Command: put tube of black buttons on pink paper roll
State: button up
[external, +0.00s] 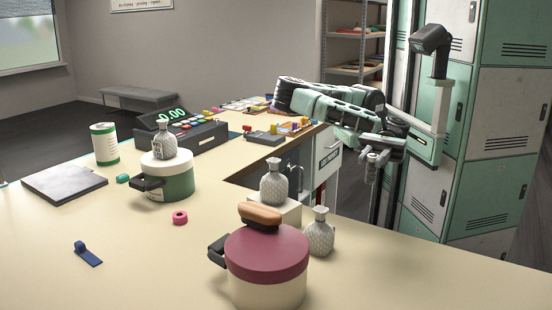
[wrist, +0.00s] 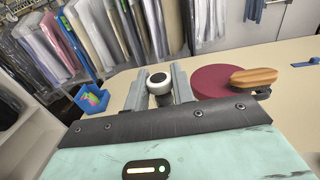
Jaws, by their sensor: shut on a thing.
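My gripper (external: 371,176) is shut on a small tube with a white rim and dark top, which I take as the tube of black buttons (wrist: 158,82). The tube sits between the two grey fingers of my gripper (wrist: 157,92) in the wrist view. In the external view the held tube (external: 375,157) is small and partly covered by the fingers. It is raised, right of the counter. The pink paper roll (external: 180,217) is a small ring lying on the counter, far left of my gripper. The wrist view does not show it.
A pot with a maroon lid (external: 267,252) carries a brown brush (external: 260,213). Patterned bottles stand beside it (external: 320,232) and on a white block (external: 274,183). A green pot (external: 168,177) stands behind the roll. A blue tape piece (external: 88,254) lies front left. Bare counter surrounds the roll.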

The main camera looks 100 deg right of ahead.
jog(key=w+d+t+h+b, duration=0.1)
jog(key=w+d+b, duration=0.1)
jog(key=w, duration=1.2)
jog(key=m+t+h+b, duration=0.1)
jog(key=m+t+h, duration=0.1)
jog(key=m+h, duration=0.1)
send_over(180, 215)
notch_tip(180, 215, down, 20)
jog(key=shift+f, duration=0.2)
jog(key=shift+d+f+b, duration=0.1)
jog(key=shift+b, duration=0.2)
jog(key=shift+f+b, duration=0.2)
jog(key=shift+b, duration=0.1)
jog(key=o, duration=1)
jog(key=shift+c, duration=0.2)
